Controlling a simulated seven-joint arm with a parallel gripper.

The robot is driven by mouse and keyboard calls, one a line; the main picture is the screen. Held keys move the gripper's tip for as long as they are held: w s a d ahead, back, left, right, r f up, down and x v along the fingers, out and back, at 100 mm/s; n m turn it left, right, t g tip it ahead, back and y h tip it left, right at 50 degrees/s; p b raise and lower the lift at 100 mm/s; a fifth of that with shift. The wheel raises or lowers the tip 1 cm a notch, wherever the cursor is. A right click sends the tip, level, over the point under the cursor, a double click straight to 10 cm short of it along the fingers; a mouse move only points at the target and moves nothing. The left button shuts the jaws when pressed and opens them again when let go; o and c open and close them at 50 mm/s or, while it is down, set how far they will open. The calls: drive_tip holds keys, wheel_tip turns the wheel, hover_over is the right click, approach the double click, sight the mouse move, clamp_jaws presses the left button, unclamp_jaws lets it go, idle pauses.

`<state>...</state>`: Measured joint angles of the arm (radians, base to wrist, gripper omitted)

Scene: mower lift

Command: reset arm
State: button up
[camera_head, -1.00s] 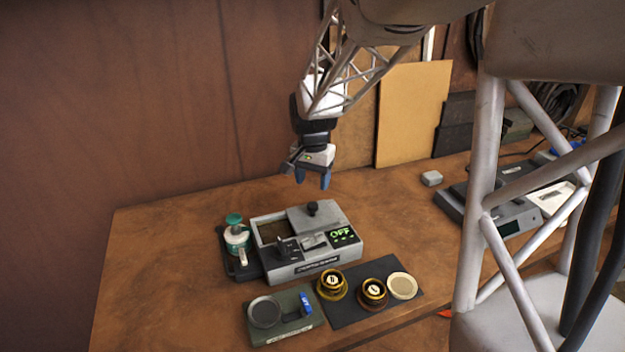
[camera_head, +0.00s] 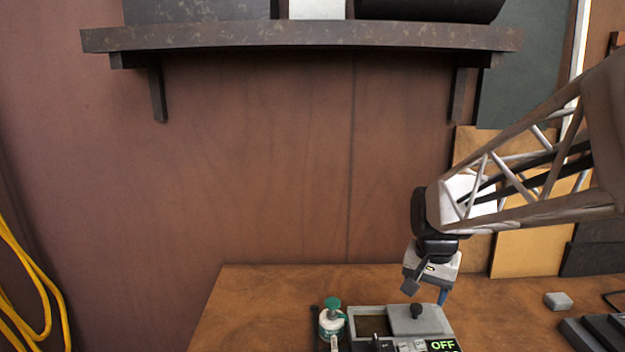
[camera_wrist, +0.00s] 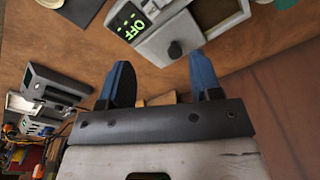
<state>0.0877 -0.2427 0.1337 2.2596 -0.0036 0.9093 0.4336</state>
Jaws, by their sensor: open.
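My gripper (camera_head: 427,292) hangs above the back of the workbench, close to the far side of a grey device. In the wrist view my gripper (camera_wrist: 160,75) shows two blue fingers spread apart with nothing between them. The grey device (camera_head: 405,335) has a lid with a black knob (camera_head: 416,310) and a green display reading OFF (camera_head: 443,346). The same device also shows at the top of the wrist view (camera_wrist: 165,45), beyond the fingertips. Its lower part is cut off by the bottom edge of the head view.
A green-topped jar (camera_head: 332,318) stands left of the device. A small grey block (camera_head: 558,301) lies on the workbench (camera_head: 270,290) to the right. A dark shelf (camera_head: 300,38) juts from the wall above. Yellow cable (camera_head: 40,290) hangs at far left. The bench's back left is clear.

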drive_tip(key=s+a+r+n, duration=0.1)
drive_tip(key=s+a+n, duration=0.1)
drive_tip(key=s, duration=0.8)
drive_tip(key=s+a+r+n+t, duration=0.1)
drive_tip(key=s+a+n, duration=0.1)
drive_tip(key=s, duration=0.7)
drive_tip(key=shift+s+r+n+t, duration=0.15)
drive_tip(key=shift+s+n+t, duration=0.2)
drive_tip(key=shift+n, duration=0.55)
drive_tip(key=shift+c, duration=0.4)
idle(1.2)
